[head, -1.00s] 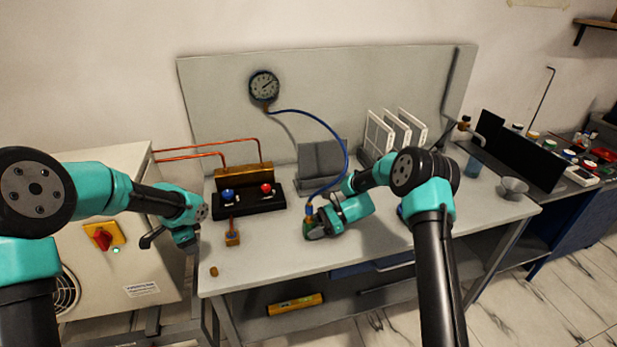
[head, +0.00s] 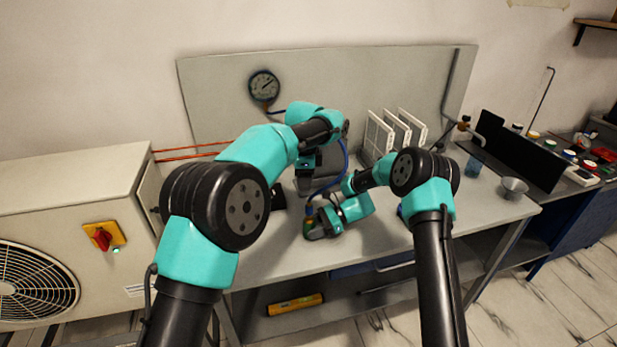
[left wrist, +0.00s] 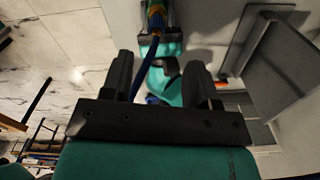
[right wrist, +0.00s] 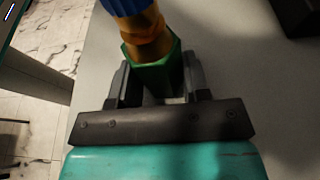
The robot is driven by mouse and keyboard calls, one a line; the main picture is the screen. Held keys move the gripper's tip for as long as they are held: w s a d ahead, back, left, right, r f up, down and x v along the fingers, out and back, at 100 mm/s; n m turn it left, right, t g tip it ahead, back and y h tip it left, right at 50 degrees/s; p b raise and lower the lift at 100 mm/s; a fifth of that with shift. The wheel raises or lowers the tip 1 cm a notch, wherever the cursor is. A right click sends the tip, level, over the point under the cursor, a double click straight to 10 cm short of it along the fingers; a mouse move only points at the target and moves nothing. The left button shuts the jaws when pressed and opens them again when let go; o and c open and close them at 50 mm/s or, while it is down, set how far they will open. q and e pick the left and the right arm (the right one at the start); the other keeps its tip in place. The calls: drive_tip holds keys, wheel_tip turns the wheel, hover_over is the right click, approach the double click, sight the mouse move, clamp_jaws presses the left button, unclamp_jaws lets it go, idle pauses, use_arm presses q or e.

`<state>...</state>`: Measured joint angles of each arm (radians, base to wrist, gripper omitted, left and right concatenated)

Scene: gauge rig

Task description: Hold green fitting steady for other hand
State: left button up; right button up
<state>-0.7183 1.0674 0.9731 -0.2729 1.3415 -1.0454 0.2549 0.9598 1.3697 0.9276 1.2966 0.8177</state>
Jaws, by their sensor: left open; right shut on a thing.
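The green fitting (right wrist: 152,68) is a green hex piece with a brass collar (right wrist: 148,40) and a blue hose end (right wrist: 128,5) above it, in the right wrist view. My right gripper (right wrist: 152,85) is shut on the green fitting, which stands low over the bench in the head view (head: 308,226). My left gripper (head: 305,188) is open and empty, above and behind the right one in the head view. In the left wrist view, the blue hose (left wrist: 146,82) passes near its open fingers (left wrist: 165,65), and the brass and blue hose end (left wrist: 156,15) shows beyond them.
The pressure gauge (head: 264,86) hangs on the back panel. A grey angled stand (head: 328,165) is close behind my left gripper. White upright panels (head: 395,132) stand to its right. My left arm hides most of the valve block. The bench front (head: 350,250) is clear.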

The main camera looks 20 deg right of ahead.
sight(309, 208)
use_arm(q)
drive_tip(key=shift+s+d+r, duration=0.2)
drive_tip(key=shift+s+d, duration=0.1)
drive_tip(key=shift+d, duration=0.2)
drive_tip(key=shift+f, duration=0.1)
wheel_tip(309, 208, down, 12)
drive_tip(key=shift+r, duration=0.1)
idle(0.4)
clamp_jaws()
idle(0.8)
